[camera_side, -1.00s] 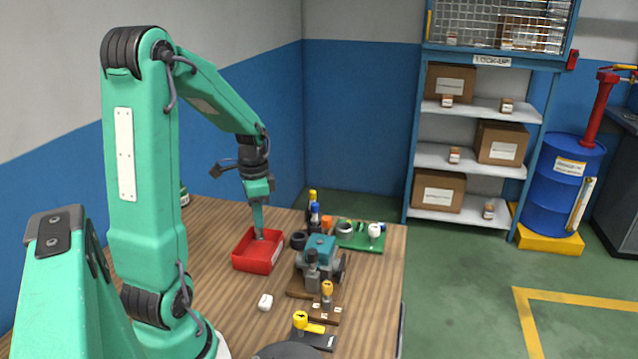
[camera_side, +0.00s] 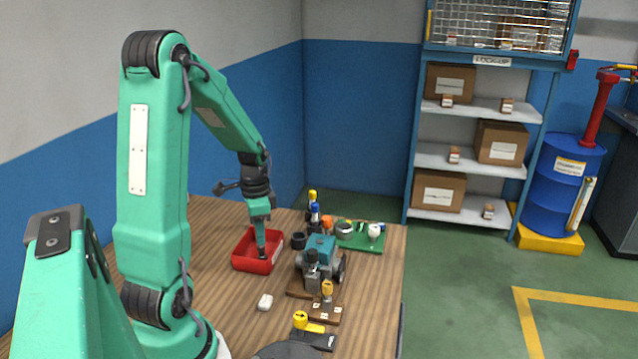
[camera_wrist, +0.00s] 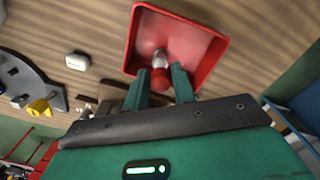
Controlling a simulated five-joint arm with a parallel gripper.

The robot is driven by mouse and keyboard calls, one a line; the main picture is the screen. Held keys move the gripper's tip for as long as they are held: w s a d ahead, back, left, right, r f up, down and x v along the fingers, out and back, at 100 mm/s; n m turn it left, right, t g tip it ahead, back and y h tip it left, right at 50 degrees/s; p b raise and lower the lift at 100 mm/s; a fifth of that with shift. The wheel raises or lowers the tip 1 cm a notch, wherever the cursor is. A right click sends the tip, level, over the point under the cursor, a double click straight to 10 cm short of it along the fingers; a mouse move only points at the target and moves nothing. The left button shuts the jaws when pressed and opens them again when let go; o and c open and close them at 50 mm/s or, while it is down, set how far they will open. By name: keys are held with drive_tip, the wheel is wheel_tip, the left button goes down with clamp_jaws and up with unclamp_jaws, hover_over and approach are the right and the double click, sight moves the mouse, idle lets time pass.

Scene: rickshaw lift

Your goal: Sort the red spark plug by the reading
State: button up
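The red spark plug (camera_wrist: 160,78) shows in the wrist view, its red end between my two fingertips and its pale metal end pointing away from me. My gripper (camera_wrist: 160,80) appears shut on that red end. In the side view my gripper (camera_side: 262,250) points down inside the red tray (camera_side: 243,265); the plug cannot be made out clearly there. The red tray also fills the top middle of the wrist view (camera_wrist: 212,50). Whether the plug touches the tray floor cannot be told.
A teal engine (camera_side: 320,250) stands right of the tray, with a green tray (camera_side: 362,241) of small parts behind it. A small white block (camera_side: 265,302) lies in front. A gauge-like device with a yellow knob (camera_side: 301,320) sits near the front edge.

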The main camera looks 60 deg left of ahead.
drive_tip(key=shift+o, duration=1.4)
drive_tip(key=shift+r, duration=3.95)
drive_tip(key=shift+w+d+r, duration=0.2)
drive_tip(key=shift+d+r, duration=0.05)
drive_tip(key=shift+d, duration=0.15)
drive_tip(key=s+d+r+n+t, duration=0.1)
drive_tip(key=d+r+t, duration=0.2)
drive_tip(key=d, duration=0.8)
drive_tip(key=s+d+r+n+t, duration=0.1)
drive_tip(key=s+d+r+t, duration=0.1)
drive_tip(key=d+r, duration=0.4)
drive_tip(key=shift+d+t, duration=0.4)
drive_tip(key=shift+d, duration=2.45)
